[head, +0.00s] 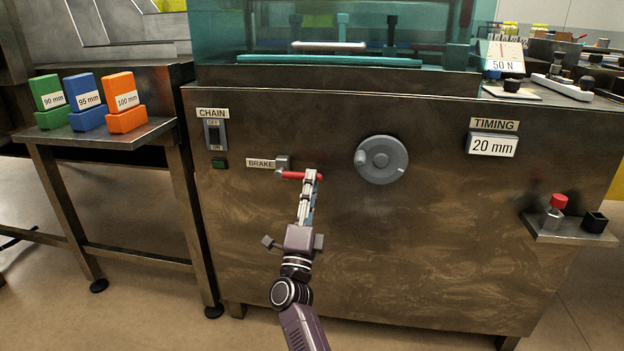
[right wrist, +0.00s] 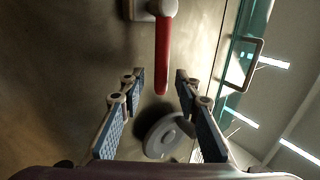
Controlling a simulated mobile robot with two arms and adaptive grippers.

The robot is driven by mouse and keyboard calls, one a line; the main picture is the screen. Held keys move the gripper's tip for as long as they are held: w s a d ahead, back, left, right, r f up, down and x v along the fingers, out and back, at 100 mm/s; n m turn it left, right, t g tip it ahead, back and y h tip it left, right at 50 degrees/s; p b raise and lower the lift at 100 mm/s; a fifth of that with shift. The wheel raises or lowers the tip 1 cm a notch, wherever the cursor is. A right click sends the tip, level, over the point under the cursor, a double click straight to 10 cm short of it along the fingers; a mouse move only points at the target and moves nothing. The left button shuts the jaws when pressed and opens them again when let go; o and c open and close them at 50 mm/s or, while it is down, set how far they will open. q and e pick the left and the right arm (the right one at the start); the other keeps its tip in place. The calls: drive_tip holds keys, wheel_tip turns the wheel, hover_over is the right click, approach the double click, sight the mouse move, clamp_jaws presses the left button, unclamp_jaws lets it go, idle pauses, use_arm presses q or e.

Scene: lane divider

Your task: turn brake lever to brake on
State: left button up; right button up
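The red brake lever (head: 296,175) sticks out to the right, about level, from its grey pivot (head: 283,163) on the machine's front panel, beside the BRAKE label (head: 261,163). My right gripper (head: 311,178) is at the lever's free end and hides part of it. In the right wrist view the lever (right wrist: 162,50) reaches down from its pivot, and its tip lies between the two fingertips of my right gripper (right wrist: 158,82). The fingers are open, with a gap on both sides of the lever. My left gripper is not in view.
A grey handwheel (head: 381,160) is right of the lever; a CHAIN switch (head: 214,134) is left. A side table (head: 100,140) holds green, blue and orange blocks. A small shelf (head: 567,235) with a red button juts out at the right.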

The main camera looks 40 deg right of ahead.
drive_tip(key=v, duration=0.9)
drive_tip(key=shift+s+a+f, duration=0.15)
drive_tip(key=shift+s+a, duration=0.05)
drive_tip(key=shift+a, duration=0.05)
